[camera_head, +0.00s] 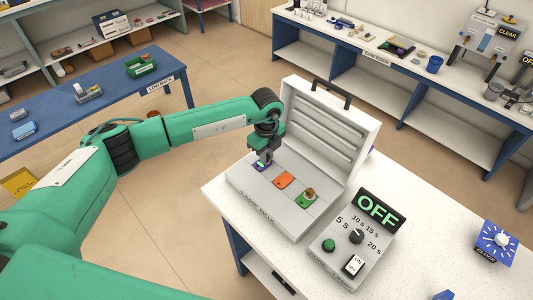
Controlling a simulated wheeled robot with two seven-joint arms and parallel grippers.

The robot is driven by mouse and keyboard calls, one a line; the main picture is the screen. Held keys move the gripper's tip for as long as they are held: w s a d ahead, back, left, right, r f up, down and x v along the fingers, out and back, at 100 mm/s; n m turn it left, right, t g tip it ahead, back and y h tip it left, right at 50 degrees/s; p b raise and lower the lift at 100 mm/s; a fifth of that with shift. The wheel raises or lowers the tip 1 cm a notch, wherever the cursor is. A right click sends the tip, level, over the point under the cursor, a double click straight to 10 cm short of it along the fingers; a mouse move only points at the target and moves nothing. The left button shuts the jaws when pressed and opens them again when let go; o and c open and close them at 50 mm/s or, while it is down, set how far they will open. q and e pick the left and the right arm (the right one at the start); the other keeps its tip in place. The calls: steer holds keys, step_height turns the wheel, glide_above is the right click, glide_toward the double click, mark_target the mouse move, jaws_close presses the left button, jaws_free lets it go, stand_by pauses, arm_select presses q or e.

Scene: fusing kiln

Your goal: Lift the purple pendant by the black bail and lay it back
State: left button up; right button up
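The purple pendant (258,168) lies at the left end of a row of coloured squares in the open grey case (257,199). Only part of it shows, as my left gripper (264,161) points down right over it. A small pale green spot shows between the fingertips and the purple. The black bail cannot be made out at this size. Whether the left fingers are open or shut on anything is too small to tell. My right gripper is not in view.
The case lid (335,125) stands open behind. A control box (345,257) reading OFF is at front right.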

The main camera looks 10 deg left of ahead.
arm_select(q)
steer(key=o, duration=0.4)
steer(key=shift+r, duration=0.1)
